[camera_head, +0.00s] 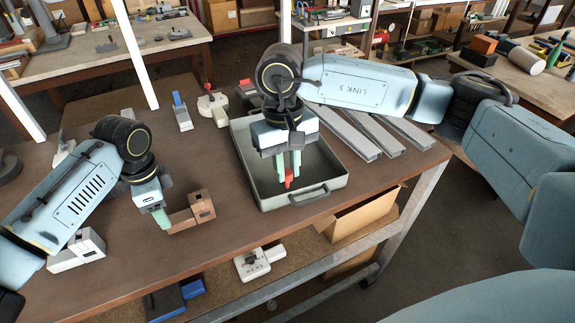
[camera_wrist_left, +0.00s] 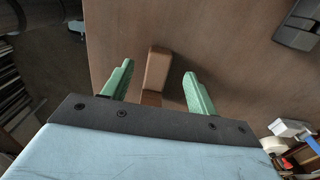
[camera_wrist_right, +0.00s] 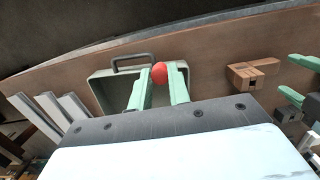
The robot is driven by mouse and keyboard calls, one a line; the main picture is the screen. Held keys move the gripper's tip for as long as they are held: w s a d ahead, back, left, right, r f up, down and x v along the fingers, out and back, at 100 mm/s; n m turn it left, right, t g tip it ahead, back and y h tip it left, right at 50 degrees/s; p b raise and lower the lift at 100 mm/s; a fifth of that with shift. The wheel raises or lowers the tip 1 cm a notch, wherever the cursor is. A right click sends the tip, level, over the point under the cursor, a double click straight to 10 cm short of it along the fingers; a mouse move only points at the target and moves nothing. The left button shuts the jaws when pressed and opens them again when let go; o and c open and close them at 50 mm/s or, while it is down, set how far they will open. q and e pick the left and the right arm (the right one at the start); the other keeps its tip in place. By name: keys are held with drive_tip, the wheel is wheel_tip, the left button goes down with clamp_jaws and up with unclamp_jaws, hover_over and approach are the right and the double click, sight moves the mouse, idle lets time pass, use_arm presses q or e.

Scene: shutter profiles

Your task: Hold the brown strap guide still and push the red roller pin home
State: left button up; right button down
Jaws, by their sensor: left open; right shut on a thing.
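The brown strap guide (camera_head: 198,208) lies on the table, left of the grey tray. My left gripper (camera_head: 163,217) is at its left end, and in the left wrist view its open green fingers (camera_wrist_left: 157,85) stand on either side of the guide's brown bar (camera_wrist_left: 157,72), with gaps showing. The guide's block end with a square opening also shows in the right wrist view (camera_wrist_right: 255,76). My right gripper (camera_head: 289,172) is over the tray, its fingers shut on the red roller pin (camera_head: 289,178). The pin's rounded red end shows in the right wrist view (camera_wrist_right: 160,74).
The grey metal tray (camera_head: 252,172) has a handle at its front. Long grey profiles (camera_head: 345,132) lie right of it. A blue-topped clamp (camera_head: 181,112) and other fittings stand behind. A grey-white device (camera_head: 78,250) sits at the left front. The table between guide and tray is clear.

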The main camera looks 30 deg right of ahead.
sight(187, 212)
use_arm(q)
drive_tip(key=shift+f+b, duration=1.8)
drive_tip(key=shift+f, duration=0.35)
use_arm(e)
drive_tip(key=shift+f, duration=2.4)
use_arm(q)
drive_tip(key=shift+c, duration=0.5)
drive_tip(key=c, duration=1)
